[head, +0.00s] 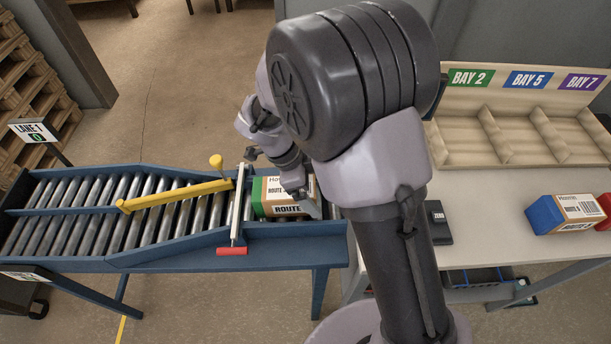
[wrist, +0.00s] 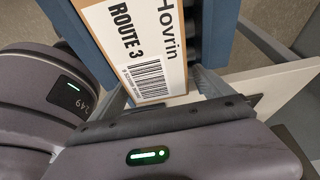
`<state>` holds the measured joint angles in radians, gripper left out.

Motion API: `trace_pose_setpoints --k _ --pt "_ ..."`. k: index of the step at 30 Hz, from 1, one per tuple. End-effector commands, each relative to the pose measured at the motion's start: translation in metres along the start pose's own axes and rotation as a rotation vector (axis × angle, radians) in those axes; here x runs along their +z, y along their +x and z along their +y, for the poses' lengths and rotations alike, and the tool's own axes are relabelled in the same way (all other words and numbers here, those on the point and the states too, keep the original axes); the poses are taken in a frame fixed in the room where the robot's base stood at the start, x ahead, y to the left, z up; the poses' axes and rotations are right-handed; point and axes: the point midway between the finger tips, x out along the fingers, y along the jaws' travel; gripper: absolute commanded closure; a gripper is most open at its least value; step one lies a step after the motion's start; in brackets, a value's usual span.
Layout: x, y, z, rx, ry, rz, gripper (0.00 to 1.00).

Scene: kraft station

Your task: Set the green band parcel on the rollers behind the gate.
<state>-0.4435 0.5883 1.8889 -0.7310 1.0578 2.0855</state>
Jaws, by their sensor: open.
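The green band parcel (head: 285,210) is a tan box with a green left end and a white "ROUTE" label. It sits at the right end of the roller conveyor (head: 125,215), just right of the gate (head: 238,205), a pale bar with a red end. My gripper (head: 302,194) is open at the parcel's right part; whether its fingers touch the box is unclear. In the wrist view the parcel (wrist: 140,45) shows its "Hovrin ROUTE 3" label close to my gripper; the green band is out of that view.
A yellow diverter arm (head: 175,194) lies across the rollers left of the gate. On the table (head: 490,215) at the right are a blue-ended parcel (head: 566,213), a red one (head: 605,208), a dark scale (head: 437,222) and a wooden bay rack (head: 520,130).

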Motion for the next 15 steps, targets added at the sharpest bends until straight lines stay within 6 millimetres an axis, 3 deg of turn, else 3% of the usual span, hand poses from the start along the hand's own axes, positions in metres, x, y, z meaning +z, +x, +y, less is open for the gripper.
trace_pose_setpoints --k 9,15 --pt "-0.002 -0.106 -0.001 -0.004 0.0 -0.003 0.09" --pt "-0.001 -0.153 0.0 -0.003 -0.001 -0.002 0.09"
